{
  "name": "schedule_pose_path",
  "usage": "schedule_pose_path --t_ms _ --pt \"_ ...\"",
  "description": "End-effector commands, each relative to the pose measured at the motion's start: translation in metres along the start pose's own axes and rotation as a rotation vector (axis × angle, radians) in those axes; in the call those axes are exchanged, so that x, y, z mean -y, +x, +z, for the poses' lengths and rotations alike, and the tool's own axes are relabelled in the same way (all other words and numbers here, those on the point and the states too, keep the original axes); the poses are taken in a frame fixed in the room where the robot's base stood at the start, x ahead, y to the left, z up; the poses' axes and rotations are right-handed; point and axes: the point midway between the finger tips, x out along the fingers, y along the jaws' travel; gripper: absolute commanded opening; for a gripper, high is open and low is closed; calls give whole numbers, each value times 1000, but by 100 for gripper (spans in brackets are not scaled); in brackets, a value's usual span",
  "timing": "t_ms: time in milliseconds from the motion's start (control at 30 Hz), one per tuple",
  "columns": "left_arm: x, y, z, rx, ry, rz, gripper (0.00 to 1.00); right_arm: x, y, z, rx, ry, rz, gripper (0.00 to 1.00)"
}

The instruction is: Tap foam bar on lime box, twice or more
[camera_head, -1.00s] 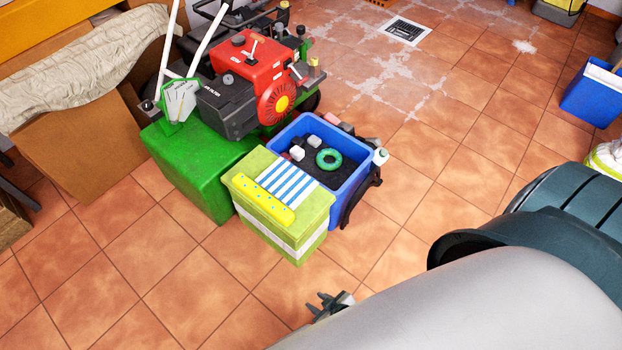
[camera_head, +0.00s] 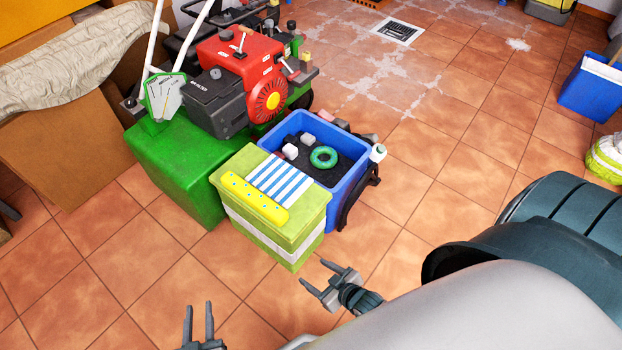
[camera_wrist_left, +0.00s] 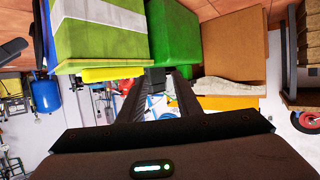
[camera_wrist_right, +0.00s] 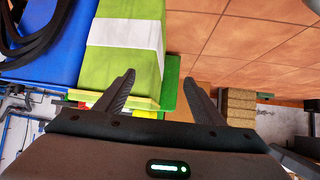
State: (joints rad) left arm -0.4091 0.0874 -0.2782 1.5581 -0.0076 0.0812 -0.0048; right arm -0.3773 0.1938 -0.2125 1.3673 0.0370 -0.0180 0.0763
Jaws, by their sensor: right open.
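The lime box (camera_head: 275,235) has a white band around its side and stands on the tiled floor. The yellow foam bar (camera_head: 254,198), with small blue dots, lies on its lid along the left edge, beside a blue-and-white striped patch (camera_head: 278,181). My left gripper (camera_head: 198,307) is open and empty at the bottom, in front of the box. My right gripper (camera_head: 313,272) is open and empty, close to the box's front right corner. The left wrist view shows the bar (camera_wrist_left: 112,74) and the box (camera_wrist_left: 105,35); the right wrist view shows the box (camera_wrist_right: 125,62).
A blue crate (camera_head: 350,193) with a green ring (camera_head: 323,157) and white blocks stands behind the box. A green block (camera_head: 185,165) and a red engine machine (camera_head: 240,75) are to the left. Floor in front is clear.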

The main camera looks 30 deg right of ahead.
Motion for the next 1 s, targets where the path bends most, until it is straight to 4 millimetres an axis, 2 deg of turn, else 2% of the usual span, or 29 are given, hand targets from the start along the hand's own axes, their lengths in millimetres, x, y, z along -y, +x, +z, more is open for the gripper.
schedule_pose_path --t_ms 33,100,267,367,500,600,700,800,1000 --pt "-4 7 -10 -86 4 8 31 -9 14 4 -45 -6 0 62" --pt "-10 7 -42 -202 7 20 31 -19 21 -7 -108 -8 -4 62" --pt "-22 -12 -114 -469 6 42 31 -36 31 -34 -250 -18 -21 62" --pt "-28 -35 -156 -636 1 55 31 -44 33 -50 -338 -23 -39 62" --pt "-34 -81 -205 -860 -10 69 31 -49 32 -71 -453 -31 -72 62" --pt "-36 -116 -232 -995 -19 74 31 -50 28 -84 -522 -36 -96 62" --pt "-36 -145 -250 -1098 -28 77 31 -50 24 -94 -573 -37 -117 62" --pt "-35 -166 -262 -1167 -36 79 31 -50 20 -102 -608 -40 -132 62" --pt "-35 -182 -271 -1212 -41 79 31 -49 15 -110 -630 -40 -142 62"
